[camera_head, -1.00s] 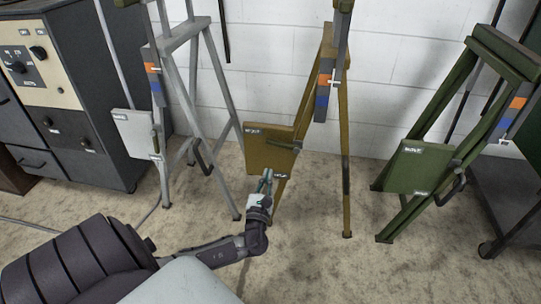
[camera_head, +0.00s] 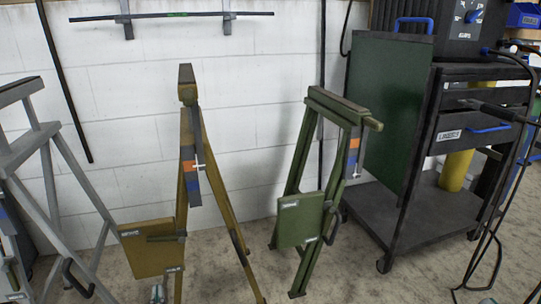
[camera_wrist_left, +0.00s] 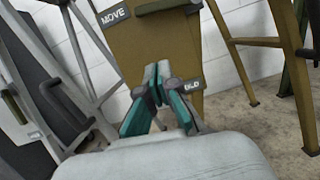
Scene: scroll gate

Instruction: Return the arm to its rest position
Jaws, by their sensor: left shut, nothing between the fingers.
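My left gripper (camera_wrist_left: 157,82) is shut and empty in the left wrist view, in front of the yellow-brown stand's plate (camera_wrist_left: 150,45). I cannot tell whether its tips touch the plate. In the head view only the tip of my left gripper (camera_head: 157,293) shows at the bottom edge, below the yellow-brown plate (camera_head: 152,250). The rest of my left arm is out of that view. My right gripper is in neither view.
A yellow-brown stand (camera_head: 188,140) is at centre left, a grey stand (camera_head: 45,140) at the far left and a green stand (camera_head: 325,150) right of centre. A dark cart (camera_head: 425,215) with a green panel stands at right. A white wall is behind; bare floor shows between the stands.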

